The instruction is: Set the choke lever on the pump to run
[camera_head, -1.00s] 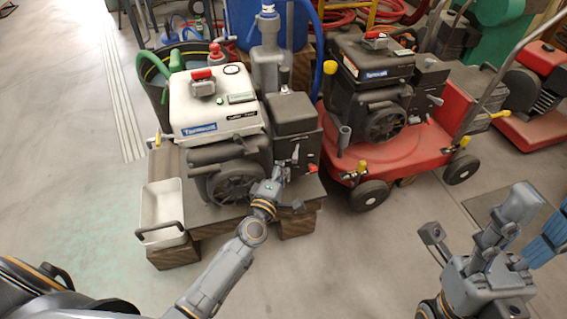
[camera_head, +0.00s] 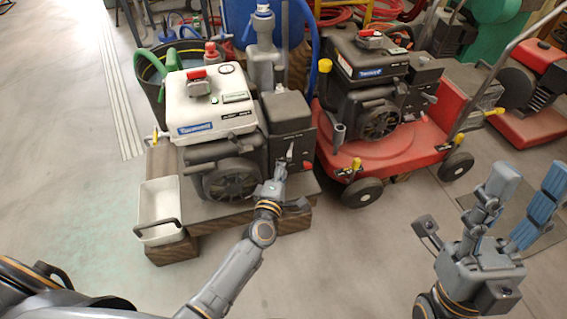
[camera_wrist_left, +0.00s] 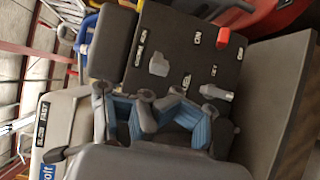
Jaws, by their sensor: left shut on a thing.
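The pump's engine has a white tank (camera_head: 211,103) and a dark control box (camera_head: 288,125), and stands on a low wooden stand. In the left wrist view the dark panel (camera_wrist_left: 178,45) carries small white labels, a red knob (camera_wrist_left: 231,38), an upper grey lever (camera_wrist_left: 158,66) and a lower grey lever (camera_wrist_left: 215,92). My left gripper (camera_head: 281,168) is at this panel's front. In the left wrist view its blue-padded fingers (camera_wrist_left: 162,102) close in below the upper lever; they hide what lies between them, apparently the choke lever. My right gripper (camera_head: 528,188) is open and empty, away from the pump.
A white bin (camera_head: 160,212) sits at the stand's left end. A red wheeled machine (camera_head: 385,150) with a similar black engine stands close on the right. A black bucket with a green hose (camera_head: 150,72) is behind. The front floor is clear.

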